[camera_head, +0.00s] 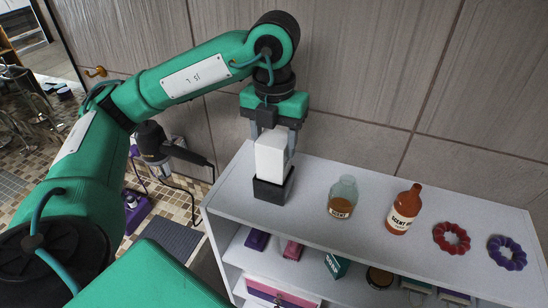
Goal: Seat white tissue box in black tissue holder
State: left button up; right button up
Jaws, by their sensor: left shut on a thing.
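The white tissue box (271,157) is upright between the fingers of my left gripper (272,141), which is shut on it from above. The black tissue holder (273,188) stands on the shelf top near its left end. The box is directly above the holder, and its lower end meets the holder's top edge in this view. I cannot tell how deep the box sits inside, as the holder's walls hide its bottom. My right gripper is not in view.
On the white shelf's top (315,178) stand a clear scent bottle (343,194) and an orange-brown scent bottle (405,207), right of the holder. A tiled wall is behind.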

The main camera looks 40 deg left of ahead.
aim_at(274, 161)
pick_arm(q)
notch_tip(274, 161, down, 5)
jog(key=shift+r+p, duration=0.1)
jog(key=shift+p, duration=0.65)
jog(key=shift+f, duration=0.2)
jog(key=shift+f+b, duration=0.2)
jog(key=shift+b, duration=0.1)
jog(key=o, duration=1)
jog(key=shift+r, duration=0.1)
